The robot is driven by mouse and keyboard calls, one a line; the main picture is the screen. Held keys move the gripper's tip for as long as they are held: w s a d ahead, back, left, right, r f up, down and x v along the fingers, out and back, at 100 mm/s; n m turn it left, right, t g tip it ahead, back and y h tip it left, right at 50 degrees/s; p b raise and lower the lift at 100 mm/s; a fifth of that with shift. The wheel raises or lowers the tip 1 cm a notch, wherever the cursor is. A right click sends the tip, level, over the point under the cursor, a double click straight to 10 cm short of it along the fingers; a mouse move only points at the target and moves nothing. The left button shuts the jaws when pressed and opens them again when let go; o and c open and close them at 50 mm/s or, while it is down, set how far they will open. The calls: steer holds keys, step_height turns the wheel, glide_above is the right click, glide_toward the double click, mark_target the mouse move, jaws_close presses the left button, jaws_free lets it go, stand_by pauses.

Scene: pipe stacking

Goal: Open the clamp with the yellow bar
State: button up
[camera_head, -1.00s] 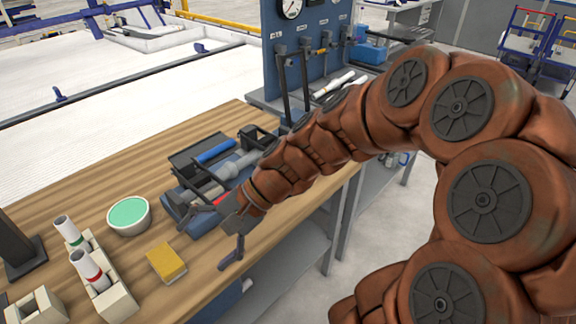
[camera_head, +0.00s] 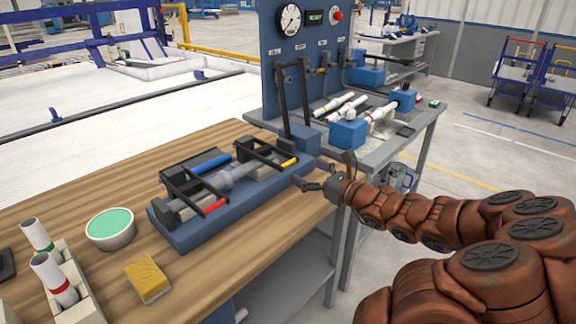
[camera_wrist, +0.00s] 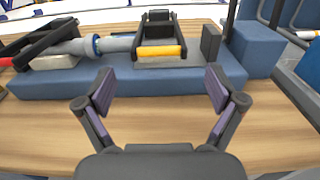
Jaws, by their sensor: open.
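The clamp with the yellow bar (camera_head: 289,162) is at the right end of the blue fixture (camera_head: 235,215) on the wooden bench. Its black frame lies low, with the bar at the near side. In the wrist view the yellow bar (camera_wrist: 160,52) is straight ahead, level across the clamp's front. My gripper (camera_head: 323,172) is at the bench's right edge, just right of the clamp. The wrist view shows its fingers (camera_wrist: 160,90) spread wide and empty, short of the blue fixture and not touching the bar.
A second clamp with a red bar (camera_head: 215,207) is at the fixture's left; a grey pipe (camera_head: 232,176) lies along the fixture. A blue block (camera_wrist: 257,48) stands at the fixture's right end. A green-filled bowl (camera_head: 110,229) and yellow sponge (camera_head: 148,280) are on the bench, left.

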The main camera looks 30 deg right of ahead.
mark_target(289, 162)
steer(key=shift+x, duration=3.55)
steer(key=c, duration=1.5)
steer(key=shift+r, duration=0.15)
